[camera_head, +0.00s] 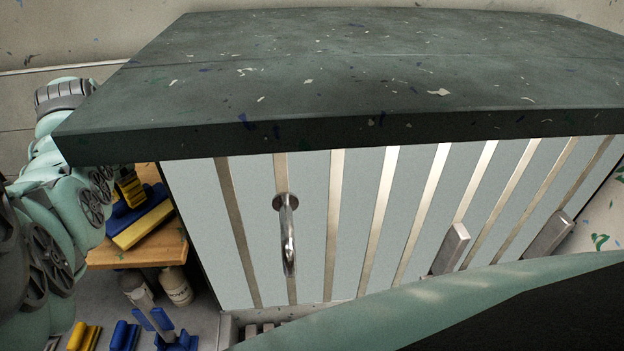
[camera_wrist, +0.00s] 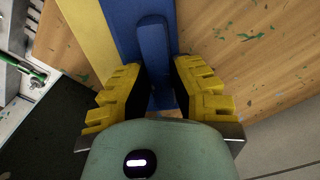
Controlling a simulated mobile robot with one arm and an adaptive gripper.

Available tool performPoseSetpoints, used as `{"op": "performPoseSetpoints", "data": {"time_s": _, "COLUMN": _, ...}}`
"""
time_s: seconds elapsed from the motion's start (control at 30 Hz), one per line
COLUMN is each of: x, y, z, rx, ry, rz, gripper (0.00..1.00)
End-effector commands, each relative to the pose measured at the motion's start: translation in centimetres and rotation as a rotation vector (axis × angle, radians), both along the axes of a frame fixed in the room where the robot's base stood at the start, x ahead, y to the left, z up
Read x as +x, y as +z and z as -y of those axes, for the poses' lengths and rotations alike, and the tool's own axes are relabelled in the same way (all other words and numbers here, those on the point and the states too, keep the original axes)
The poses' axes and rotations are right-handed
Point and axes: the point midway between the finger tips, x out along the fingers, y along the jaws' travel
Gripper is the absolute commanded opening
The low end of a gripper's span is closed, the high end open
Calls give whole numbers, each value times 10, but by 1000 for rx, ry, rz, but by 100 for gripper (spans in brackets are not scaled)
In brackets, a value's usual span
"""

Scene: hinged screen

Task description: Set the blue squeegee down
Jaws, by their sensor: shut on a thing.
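The blue squeegee has a blue body with a raised blue handle and a yellow strip along one side. It shows in the wrist view (camera_wrist: 153,40) and at the left of the head view (camera_head: 123,220). My gripper (camera_wrist: 158,82) has its yellow fingers on either side of the handle and is shut on it. In the head view my gripper (camera_head: 129,188) is partly hidden by my arm and the counter edge. The squeegee is at a wooden board (camera_head: 155,254); I cannot tell whether it touches the wood. The same wood shows in the wrist view (camera_wrist: 255,50).
A dark speckled countertop (camera_head: 370,80) overhangs right of my arm. Below it stands a striped panel (camera_head: 310,230) with a metal handle (camera_head: 289,240). Under the board are pale bottles (camera_head: 176,287) and yellow (camera_head: 85,337) and blue (camera_head: 124,337) items. Bare wood lies right of the squeegee in the wrist view.

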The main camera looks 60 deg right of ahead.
Motion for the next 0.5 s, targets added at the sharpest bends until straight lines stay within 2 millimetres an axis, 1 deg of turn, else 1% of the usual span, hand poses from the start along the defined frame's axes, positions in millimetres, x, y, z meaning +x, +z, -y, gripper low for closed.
{"op": "performPoseSetpoints", "data": {"time_s": 0.07, "x": 0, "y": -4, "z": 0, "rx": 0, "ry": 1, "rz": 1, "gripper": 0}}
{"op": "performPoseSetpoints", "data": {"time_s": 0.17, "x": 0, "y": -3, "z": 0, "rx": -1, "ry": 1, "rz": 1, "gripper": 0}}
{"op": "performPoseSetpoints", "data": {"time_s": 0.2, "x": 0, "y": -3, "z": 0, "rx": -1, "ry": 1, "rz": 1, "gripper": 25}}
{"op": "performPoseSetpoints", "data": {"time_s": 0.43, "x": 0, "y": -3, "z": 0, "rx": -1, "ry": 1, "rz": 1, "gripper": 48}}
{"op": "performPoseSetpoints", "data": {"time_s": 0.5, "x": 0, "y": -3, "z": 0, "rx": -1, "ry": 1, "rz": 1, "gripper": 49}}
